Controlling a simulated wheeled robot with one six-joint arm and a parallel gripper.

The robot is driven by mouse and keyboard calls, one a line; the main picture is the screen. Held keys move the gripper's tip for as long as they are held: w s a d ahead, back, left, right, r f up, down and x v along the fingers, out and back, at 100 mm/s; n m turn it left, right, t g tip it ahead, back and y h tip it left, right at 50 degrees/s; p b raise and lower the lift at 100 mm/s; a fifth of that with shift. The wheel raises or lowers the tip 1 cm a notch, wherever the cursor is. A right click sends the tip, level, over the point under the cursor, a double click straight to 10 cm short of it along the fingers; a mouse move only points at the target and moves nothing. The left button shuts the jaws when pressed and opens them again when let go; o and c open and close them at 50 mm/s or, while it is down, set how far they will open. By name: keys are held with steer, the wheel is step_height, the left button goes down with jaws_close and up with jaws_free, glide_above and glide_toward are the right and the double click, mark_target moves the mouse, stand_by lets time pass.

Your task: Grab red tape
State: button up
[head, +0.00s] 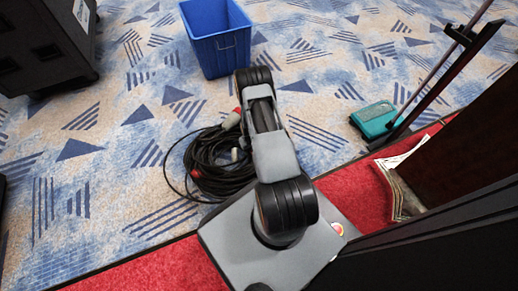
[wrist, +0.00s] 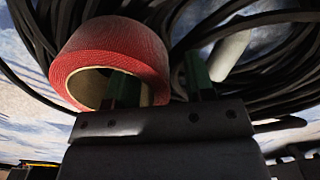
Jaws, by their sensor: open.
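The red tape (wrist: 112,48) is a roll with a ribbed red outer face and a pale inner ring, at the left of the wrist view. It rests tilted against the coiled black cable. My gripper (wrist: 160,85) is open. Its left finger reaches into the roll's hole and its right finger is outside the roll, so the right wall of the roll lies between them. I cannot tell whether either finger touches it. In the head view my arm hides the gripper, and a small red patch shows beside the arm, too unclear to name.
The black cable coil (head: 205,175) lies on the patterned carpet, with a pale plug (wrist: 232,52) among its loops. A blue bin (head: 220,45) stands beyond my arm. Open carpet lies to the left.

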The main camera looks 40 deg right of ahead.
steer(key=shift+c, duration=0.5)
jaws_close()
steer(key=shift+r, duration=0.1)
